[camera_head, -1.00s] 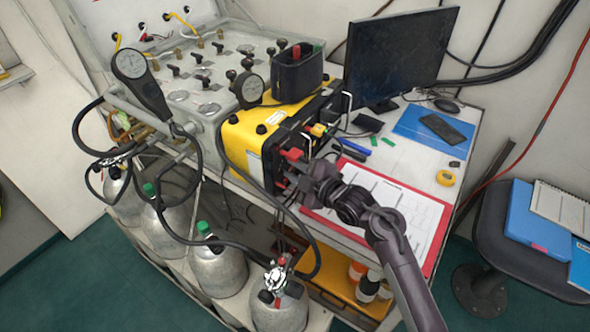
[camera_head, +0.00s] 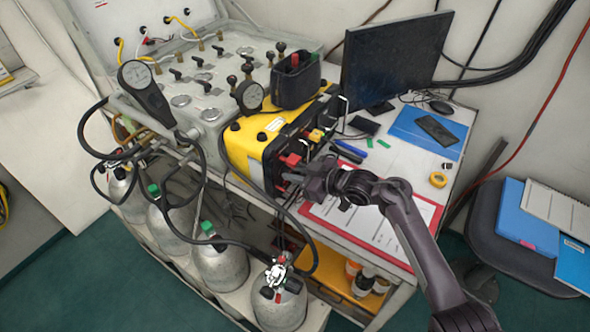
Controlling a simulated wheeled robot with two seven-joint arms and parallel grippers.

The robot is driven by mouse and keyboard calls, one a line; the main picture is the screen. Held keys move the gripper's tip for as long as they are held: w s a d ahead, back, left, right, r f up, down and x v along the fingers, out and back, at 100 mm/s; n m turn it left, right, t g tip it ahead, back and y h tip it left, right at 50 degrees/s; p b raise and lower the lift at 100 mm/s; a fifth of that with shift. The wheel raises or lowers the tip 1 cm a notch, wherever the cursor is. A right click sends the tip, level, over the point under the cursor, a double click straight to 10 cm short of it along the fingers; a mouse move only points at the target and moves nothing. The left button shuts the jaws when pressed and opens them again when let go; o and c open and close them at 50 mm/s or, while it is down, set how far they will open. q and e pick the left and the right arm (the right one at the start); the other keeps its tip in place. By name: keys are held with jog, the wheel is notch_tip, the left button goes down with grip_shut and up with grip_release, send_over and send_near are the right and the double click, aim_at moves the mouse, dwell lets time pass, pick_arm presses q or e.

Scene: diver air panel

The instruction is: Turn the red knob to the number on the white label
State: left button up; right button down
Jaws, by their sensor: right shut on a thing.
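The red knob (camera_head: 290,160) is on the front face of the yellow and black unit (camera_head: 250,143) on the bench. My right gripper (camera_head: 292,173) is at this face, with its fingers at the red knob and shut on it. The fingertips are small and partly dark against the black panel. The white label and its number cannot be made out in this view. My left gripper is not in view.
A red clipboard (camera_head: 428,212) with papers lies under my right arm. A monitor (camera_head: 395,58) stands behind. Gas cylinders (camera_head: 219,268) with hoses stand at the lower left. A grey valve panel (camera_head: 205,75) is left of the yellow unit. A chair (camera_head: 505,235) stands at right.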

jog(key=shift+w+d+m+g+y, duration=0.15)
jog(key=shift+m+g+y, duration=0.15)
jog(key=shift+m+g, duration=0.55)
jog(key=shift+w+f+m+y+b, duration=0.1)
jog(key=shift+m+y+b, duration=0.4)
jog(key=shift+m, duration=0.65)
jog(key=m+g+b, duration=0.1)
jog(key=m+b, duration=0.1)
jog(key=shift+f+m+y, duration=0.15)
jog(key=shift+m+y, duration=0.15)
jog(key=shift+y, duration=0.1)
jog(key=shift+w+m+g+y+b, duration=0.1)
jog(key=shift+m+g+y+b, duration=0.25)
jog(key=shift+m+b, duration=0.45)
jog(key=shift+m+y, duration=0.25)
jog(key=shift+m, duration=0.05)
jog(key=c, duration=1.5)
grip_release()
